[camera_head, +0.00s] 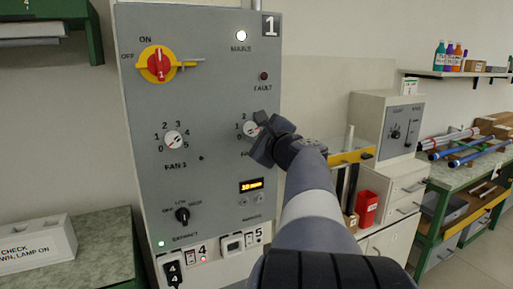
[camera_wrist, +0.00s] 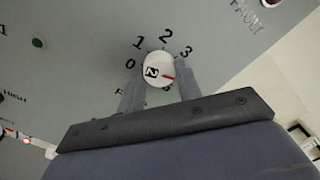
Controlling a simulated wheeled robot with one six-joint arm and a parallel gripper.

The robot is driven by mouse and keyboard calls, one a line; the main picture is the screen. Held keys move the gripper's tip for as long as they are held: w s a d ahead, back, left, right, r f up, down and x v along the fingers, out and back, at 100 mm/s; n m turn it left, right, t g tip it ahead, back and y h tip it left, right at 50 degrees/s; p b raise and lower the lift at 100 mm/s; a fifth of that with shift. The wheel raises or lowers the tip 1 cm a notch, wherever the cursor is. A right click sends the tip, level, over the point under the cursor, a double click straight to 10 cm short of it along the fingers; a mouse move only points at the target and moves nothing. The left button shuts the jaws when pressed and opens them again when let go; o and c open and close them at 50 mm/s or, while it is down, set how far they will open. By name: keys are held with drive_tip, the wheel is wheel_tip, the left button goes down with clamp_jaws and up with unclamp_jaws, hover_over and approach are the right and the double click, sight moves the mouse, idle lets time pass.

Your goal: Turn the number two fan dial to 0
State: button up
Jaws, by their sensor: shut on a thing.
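The number two fan dial (camera_head: 250,129) is a round white knob on the grey panel, partly hidden by my gripper (camera_head: 264,142) in the head view. In the wrist view the dial (camera_wrist: 157,68) carries a black "2" and a red pointer mark. The mark points right and slightly down, just past the printed 3; the figure there is hidden by a finger. The printed 0 is to the dial's left. My gripper (camera_wrist: 159,76) is shut on the dial, one finger on each side.
The number one fan dial (camera_head: 174,140) sits to the left on the panel. Above it is a red and yellow main switch (camera_head: 158,65). A black selector (camera_head: 182,215) and a lit orange display (camera_head: 251,186) are lower down. Benches and a grey cabinet (camera_head: 385,125) stand to the right.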

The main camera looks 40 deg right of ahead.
drive_tip(key=n+b, duration=0.4)
drive_tip(key=shift+f+n+b, duration=0.2)
drive_tip(key=shift+n+b, duration=0.2)
drive_tip(key=n+b, duration=0.9)
drive_tip(key=n, duration=0.1)
drive_tip(key=shift+r, duration=0.1)
drive_tip(key=n+b, duration=0.2)
drive_tip(key=n, duration=0.2)
drive_tip(key=shift+r+n+b, duration=0.1)
drive_tip(key=shift+n+b, duration=0.2)
drive_tip(key=shift+b, duration=0.1)
drive_tip(key=n+b, duration=0.2)
drive_tip(key=n, duration=0.2)
drive_tip(key=n+b, duration=0.2)
drive_tip(key=n, duration=0.3)
drive_tip(key=shift+a+n, duration=0.1)
drive_tip(key=shift+n, duration=0.3)
drive_tip(key=n+b, duration=0.2)
drive_tip(key=n, duration=0.3)
drive_tip(key=shift+n+b, duration=0.65)
drive_tip(key=shift+n, duration=1.85)
